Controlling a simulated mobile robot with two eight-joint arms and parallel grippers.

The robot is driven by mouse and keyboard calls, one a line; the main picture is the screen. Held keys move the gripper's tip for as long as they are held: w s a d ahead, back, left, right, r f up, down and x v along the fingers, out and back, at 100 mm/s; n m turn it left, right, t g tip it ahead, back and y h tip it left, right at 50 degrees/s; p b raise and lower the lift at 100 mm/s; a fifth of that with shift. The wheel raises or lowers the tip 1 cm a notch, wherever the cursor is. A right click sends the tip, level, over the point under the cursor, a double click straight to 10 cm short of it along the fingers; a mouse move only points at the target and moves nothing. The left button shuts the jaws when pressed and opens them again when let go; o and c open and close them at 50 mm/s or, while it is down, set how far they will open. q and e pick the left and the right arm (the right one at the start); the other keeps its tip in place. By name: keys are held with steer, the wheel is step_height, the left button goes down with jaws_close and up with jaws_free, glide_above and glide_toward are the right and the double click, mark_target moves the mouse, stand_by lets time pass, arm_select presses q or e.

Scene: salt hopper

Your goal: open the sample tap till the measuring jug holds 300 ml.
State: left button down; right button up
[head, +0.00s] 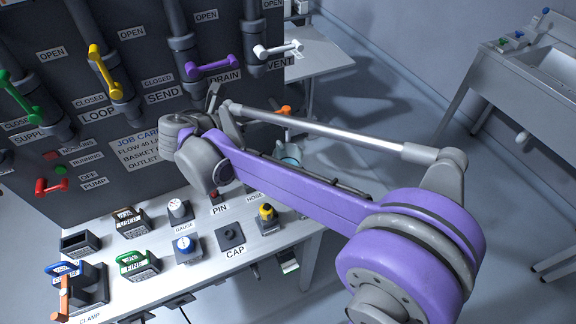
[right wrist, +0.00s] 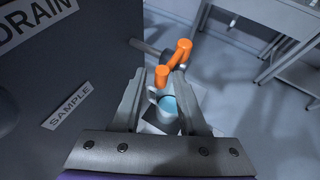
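The sample tap's orange handle (right wrist: 175,62) stands out from the dark panel beside the SAMPLE label (right wrist: 68,106) in the right wrist view. In the head view only its orange tip (head: 286,109) shows behind my right arm. The measuring jug (right wrist: 167,104) is below the handle, clear with a pale blue inside; its level cannot be read. In the head view the jug (head: 289,153) is partly covered by my arm. My right gripper (right wrist: 158,80) is open, its fingers on either side of the handle's near end; contact cannot be told. My left gripper is not in view.
The panel carries green, yellow, purple and white valve handles (head: 213,66) and a red pump handle (head: 51,186). The bench (head: 210,268) holds labelled blocks, a gauge and a blue clamp. A grey table (head: 316,55) and a sink unit (head: 550,70) stand beyond open floor.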

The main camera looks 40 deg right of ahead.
steer(key=shift+o, duration=1)
steer(key=shift+w, duration=0.1)
steer(key=shift+a+r, duration=0.1)
steer(key=shift+a, duration=0.05)
steer(key=p+v, duration=0.1)
steer(key=v, duration=0.3)
steer(key=shift+a+r, duration=0.15)
steer(key=shift+a, duration=0.2)
steer(key=shift+s, duration=0.25)
steer(key=v, duration=1)
steer(key=shift+a+r, duration=0.2)
steer(key=shift+a, duration=0.15)
